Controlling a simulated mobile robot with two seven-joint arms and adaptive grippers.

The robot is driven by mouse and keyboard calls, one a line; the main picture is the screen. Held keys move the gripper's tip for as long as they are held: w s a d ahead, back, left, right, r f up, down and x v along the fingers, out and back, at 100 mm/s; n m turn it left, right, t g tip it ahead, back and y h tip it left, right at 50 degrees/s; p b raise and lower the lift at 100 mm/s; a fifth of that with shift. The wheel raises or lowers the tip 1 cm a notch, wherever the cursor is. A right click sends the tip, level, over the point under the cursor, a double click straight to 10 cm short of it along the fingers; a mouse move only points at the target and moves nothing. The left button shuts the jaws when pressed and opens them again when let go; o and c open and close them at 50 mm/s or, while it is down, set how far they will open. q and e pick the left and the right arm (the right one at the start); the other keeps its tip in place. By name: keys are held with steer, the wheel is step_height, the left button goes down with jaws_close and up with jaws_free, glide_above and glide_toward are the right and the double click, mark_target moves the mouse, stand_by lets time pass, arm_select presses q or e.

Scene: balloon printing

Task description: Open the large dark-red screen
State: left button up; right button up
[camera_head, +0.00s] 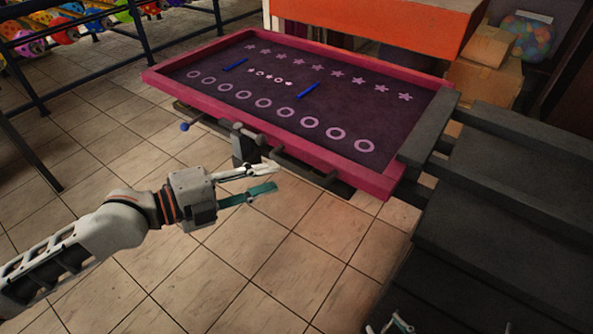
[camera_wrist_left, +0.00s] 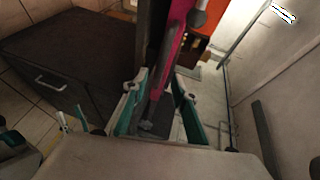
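The large dark-red screen (camera_head: 355,168) has a magenta frame around a dark purple mesh with rows of rings and flower shapes. It lies nearly flat, below an orange-topped machine. In the left wrist view its frame edge (camera_wrist_left: 172,62) runs up the middle. My left gripper (camera_head: 268,180) is open beside the screen's near side, close to a dark bar handle (camera_head: 305,172) under the frame. In the left wrist view the open fingers (camera_wrist_left: 160,103) stand either side of a dark bar; contact cannot be told. My right gripper is cut off at the bottom edge, its tips apart.
Dark rails and a black unit (camera_head: 510,205) stand right of the screen. An orange-topped machine (camera_head: 385,25) and cardboard boxes (camera_head: 484,80) are behind. Tiled floor (camera_head: 270,265) is clear in front.

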mark_target(293, 170)
arm_select(q)
steer(key=shift+w+d, duration=0.25)
steer(key=shift+d, duration=0.15)
steer(key=shift+x, duration=3.4)
jaws_close()
